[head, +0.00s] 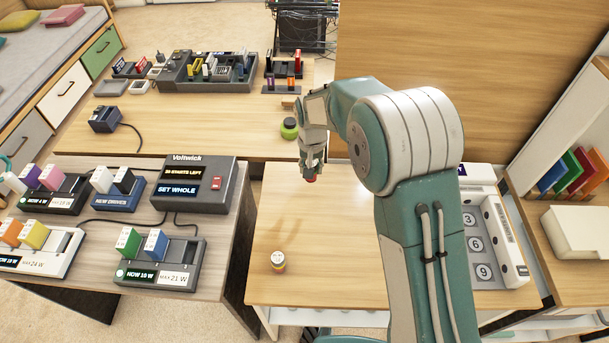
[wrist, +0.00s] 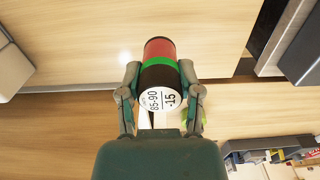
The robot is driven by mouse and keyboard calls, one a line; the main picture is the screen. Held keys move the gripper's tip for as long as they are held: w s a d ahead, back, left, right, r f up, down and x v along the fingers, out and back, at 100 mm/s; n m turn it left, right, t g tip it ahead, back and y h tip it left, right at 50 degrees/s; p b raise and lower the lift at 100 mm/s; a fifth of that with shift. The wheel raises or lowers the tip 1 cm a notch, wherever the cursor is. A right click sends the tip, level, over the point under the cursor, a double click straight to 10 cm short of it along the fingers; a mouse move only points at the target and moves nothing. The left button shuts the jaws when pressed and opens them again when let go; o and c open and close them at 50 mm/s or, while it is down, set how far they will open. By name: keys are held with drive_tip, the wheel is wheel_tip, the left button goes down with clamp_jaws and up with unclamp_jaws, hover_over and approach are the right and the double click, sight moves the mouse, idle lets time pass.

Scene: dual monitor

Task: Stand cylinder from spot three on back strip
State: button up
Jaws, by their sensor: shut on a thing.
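My gripper (head: 312,165) is shut on a cylinder, held above the back edge of the front wooden table. In the wrist view the cylinder (wrist: 159,50) is red at the far end, with a green band, a black part and a white end face printed "85-90" and "-15". In the head view only its reddish end (head: 311,178) shows below the fingers. A grey-white numbered tray (head: 514,262) stands at the right; its spot three (head: 469,219) shows its numeral and looks empty. My arm hides the tray's left part. I cannot tell which surface is the back strip.
Chargers and a Voltwick box (head: 198,183) fill the left table. The front table's middle left is clear.

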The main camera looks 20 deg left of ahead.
drive_tip(key=a+f, duration=0.1)
drive_tip(key=w+a+f, duration=0.2)
drive_tip(key=f, duration=0.1)
drive_tip(key=shift+w, duration=0.1)
drive_tip(key=shift+w+d+f, duration=0.1)
drive_tip(key=shift+w+f, duration=0.15)
drive_tip(key=shift+f, duration=0.05)
wheel_tip(320, 180, down, 3)
drive_tip(key=shift+f, duration=0.1)
drive_tip(key=shift+a+f, duration=0.15)
drive_tip(key=shift+a, duration=0.15)
drive_tip(key=o, duration=1.1)
drive_tip(key=shift+d, duration=0.2)
